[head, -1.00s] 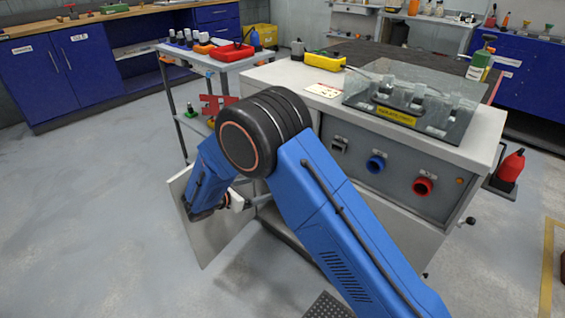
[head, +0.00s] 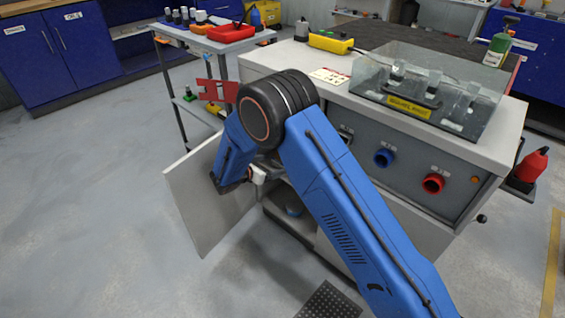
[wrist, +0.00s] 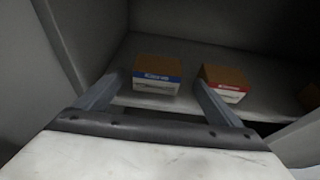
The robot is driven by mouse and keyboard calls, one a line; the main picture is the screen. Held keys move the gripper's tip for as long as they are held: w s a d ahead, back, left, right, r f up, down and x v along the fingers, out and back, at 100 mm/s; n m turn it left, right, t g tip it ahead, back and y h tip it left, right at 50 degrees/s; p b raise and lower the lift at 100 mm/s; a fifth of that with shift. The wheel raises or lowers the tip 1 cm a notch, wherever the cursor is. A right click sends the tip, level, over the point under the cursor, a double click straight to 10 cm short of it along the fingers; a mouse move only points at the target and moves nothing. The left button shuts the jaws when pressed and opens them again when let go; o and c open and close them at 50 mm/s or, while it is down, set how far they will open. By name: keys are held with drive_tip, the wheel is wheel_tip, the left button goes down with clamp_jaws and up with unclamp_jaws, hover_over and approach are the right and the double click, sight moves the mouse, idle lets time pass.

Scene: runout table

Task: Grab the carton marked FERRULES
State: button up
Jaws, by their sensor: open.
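Two small brown-and-white cartons stand on a grey shelf (wrist: 190,107) inside the cabinet in the wrist view. One carton has a blue band (wrist: 157,76); the other, to its right, has a red band (wrist: 224,84). Their lettering is too blurred to read, so I cannot tell which is marked FERRULES. My gripper (wrist: 158,82) is open and empty. Its fingers point into the cabinet, the left one left of the blue-banded carton, the right one overlapping the red-banded carton's left edge in the picture. In the head view my arm largely hides the gripper.
The cabinet's door (head: 205,195) stands open on the left. The grey-white cabinet (head: 405,165) carries a glass-covered fixture (head: 430,90) on top. A trolley with a red tray (head: 230,33) is behind. A brown object (wrist: 310,95) shows at the wrist view's right edge. Floor at left is clear.

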drive_tip(key=shift+a+x, duration=0.25)
drive_tip(key=shift+x, duration=3.15)
drive_tip(key=shift+w+f, duration=0.1)
drive_tip(key=shift+w, duration=0.05)
drive_tip(key=c, duration=1.3)
